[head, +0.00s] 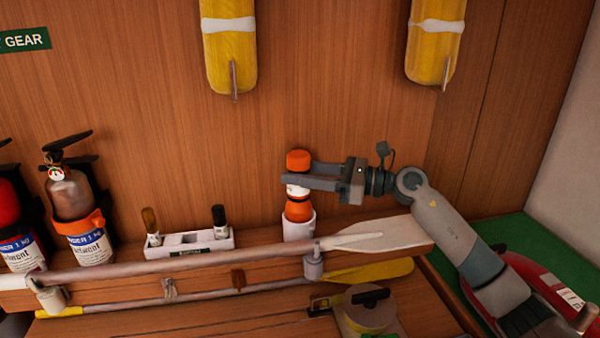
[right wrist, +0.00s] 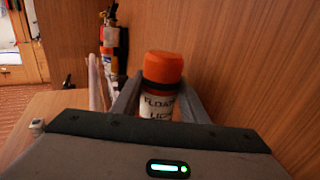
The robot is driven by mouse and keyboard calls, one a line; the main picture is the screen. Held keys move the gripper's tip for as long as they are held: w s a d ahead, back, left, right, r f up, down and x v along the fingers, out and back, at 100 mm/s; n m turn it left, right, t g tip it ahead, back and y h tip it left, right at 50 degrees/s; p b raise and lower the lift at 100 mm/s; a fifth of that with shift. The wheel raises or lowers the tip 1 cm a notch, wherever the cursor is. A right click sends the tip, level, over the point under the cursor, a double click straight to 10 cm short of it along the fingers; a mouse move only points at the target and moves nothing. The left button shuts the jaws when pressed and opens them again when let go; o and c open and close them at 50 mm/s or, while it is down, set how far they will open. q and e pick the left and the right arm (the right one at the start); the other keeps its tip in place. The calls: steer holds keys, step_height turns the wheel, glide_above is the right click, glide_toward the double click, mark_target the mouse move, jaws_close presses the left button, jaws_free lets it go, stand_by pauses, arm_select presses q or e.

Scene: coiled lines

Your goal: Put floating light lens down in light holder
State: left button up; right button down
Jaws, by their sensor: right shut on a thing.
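The floating light (head: 298,160) has an orange lens on top, a white middle and an orange lower part. It stands upright, its lower end at the mouth of the white cup-shaped light holder (head: 298,228) on the shelf against the wooden wall. I cannot tell how deep it sits in the holder. My right gripper (head: 292,180) comes in from the right and is shut around the light's middle. In the right wrist view the floating light (right wrist: 162,75) stands between the two fingers, with part of its lettering showing; the holder is hidden there. My left gripper is not in view.
A white rack (head: 190,242) with two small upright items stands left of the holder. Fire extinguishers (head: 72,205) stand further left. A long paddle (head: 385,235) lies along the shelf front. Yellow floats (head: 228,50) hang on the wall above.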

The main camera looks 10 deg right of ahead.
stand_by(0.3)
steer(key=c, duration=1)
jaws_free()
steer(key=shift+f, duration=0.1)
